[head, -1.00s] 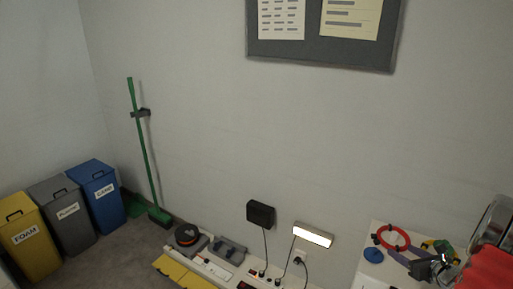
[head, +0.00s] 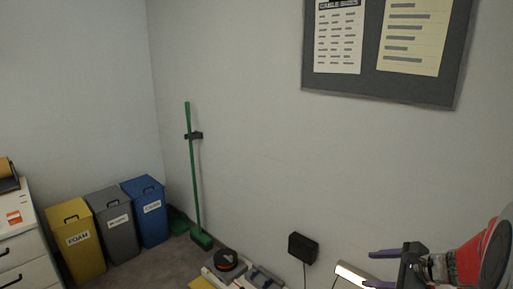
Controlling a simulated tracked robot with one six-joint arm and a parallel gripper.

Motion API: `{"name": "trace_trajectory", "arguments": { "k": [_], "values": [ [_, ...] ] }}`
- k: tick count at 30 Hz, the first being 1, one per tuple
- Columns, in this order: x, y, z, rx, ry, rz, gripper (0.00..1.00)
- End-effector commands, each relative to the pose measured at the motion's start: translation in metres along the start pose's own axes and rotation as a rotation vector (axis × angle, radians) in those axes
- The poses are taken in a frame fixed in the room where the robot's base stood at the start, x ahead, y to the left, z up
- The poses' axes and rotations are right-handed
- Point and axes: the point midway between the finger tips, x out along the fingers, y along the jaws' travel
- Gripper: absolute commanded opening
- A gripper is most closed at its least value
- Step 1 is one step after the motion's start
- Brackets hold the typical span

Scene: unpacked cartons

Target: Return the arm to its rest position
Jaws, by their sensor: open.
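My gripper (head: 372,268) is at the lower right of the head view. Its two dark purplish fingers point left and are spread apart, with nothing visible between them. My red and grey arm link shows behind it at the right edge. The gripper appears in front of the wall and partly covers a lit lamp (head: 352,275) low on that wall.
Yellow (head: 75,243), grey (head: 115,225) and blue (head: 146,212) bins stand at the left beside a white drawer cabinet (head: 22,245). A green broom (head: 193,165) leans on the wall. A bench with a dark spool (head: 228,260) shows at the bottom. A notice board (head: 370,85) hangs above.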

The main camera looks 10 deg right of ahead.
Motion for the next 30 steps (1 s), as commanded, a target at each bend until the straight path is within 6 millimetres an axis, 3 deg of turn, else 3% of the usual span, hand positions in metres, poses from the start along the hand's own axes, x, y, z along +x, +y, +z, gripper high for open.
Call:
{"name": "trace_trajectory", "arguments": {
  "k": [1, 3, 12, 21, 30],
  "values": [
    [0.000, 0.007, 0.021, -0.070, 0.000, 0.030, 0.58],
    [-0.001, 0.018, 0.043, -0.163, 0.003, 0.072, 0.58],
    [-0.013, 0.073, 0.121, -0.564, 0.016, 0.233, 0.58],
    [-0.037, 0.127, 0.174, -0.967, 0.036, 0.363, 0.58],
    [-0.068, 0.174, 0.203, -1.370, 0.071, 0.460, 0.58]
  ]
}}
